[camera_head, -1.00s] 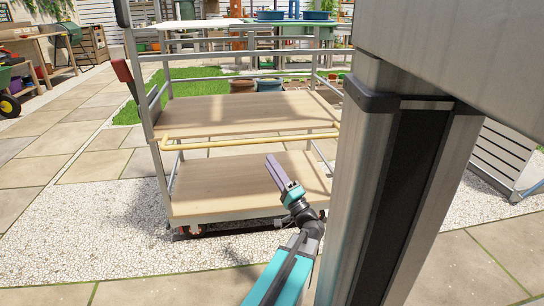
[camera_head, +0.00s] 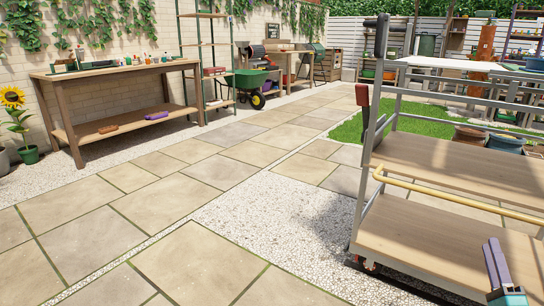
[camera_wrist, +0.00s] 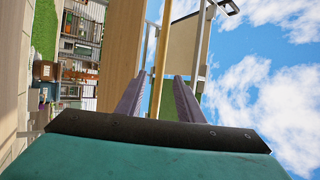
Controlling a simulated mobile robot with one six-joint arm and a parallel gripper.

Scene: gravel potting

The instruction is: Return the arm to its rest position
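My gripper (camera_head: 496,264) is at the bottom right of the head view, with purple fingers and a teal body. It points up, in front of the lower deck of a trolley (camera_head: 440,235). In the wrist view my gripper (camera_wrist: 161,92) shows its two fingers apart with nothing held between them. The rest of my arm is outside the head view.
The metal trolley with wooden decks and a yellow rail (camera_head: 460,200) stands close at the right. Paving in the middle is clear.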

